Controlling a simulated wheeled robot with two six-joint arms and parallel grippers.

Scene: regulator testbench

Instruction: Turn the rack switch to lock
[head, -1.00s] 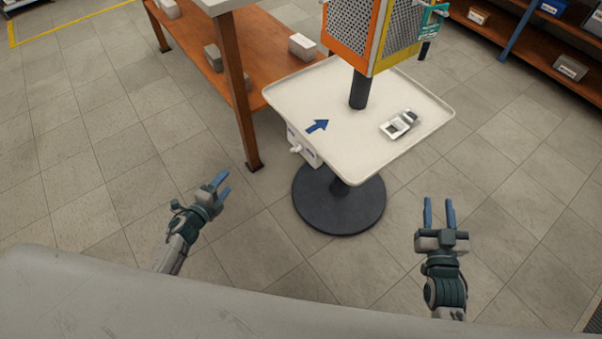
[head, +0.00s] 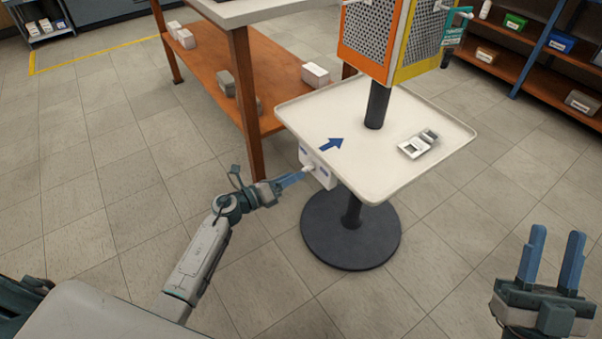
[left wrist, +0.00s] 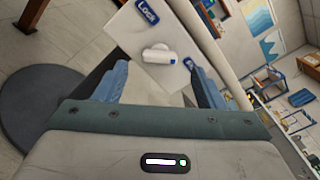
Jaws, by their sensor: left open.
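The rack switch is a white knob (left wrist: 156,55) with a small blue tip, on a white panel (head: 318,168) fixed to the side of the tray stand. The knob's blue tip points right, toward that mark, not at "Lock". My left gripper (left wrist: 158,76) is open, its fingers on either side of the knob in that view; contact cannot be told. My right gripper (head: 556,245) is open and empty at the lower right.
An orange and yellow mesh rack (head: 385,40) rises on a dark post. The round black base (head: 350,240) stands below. A wooden shelf table (head: 245,100) is behind left.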

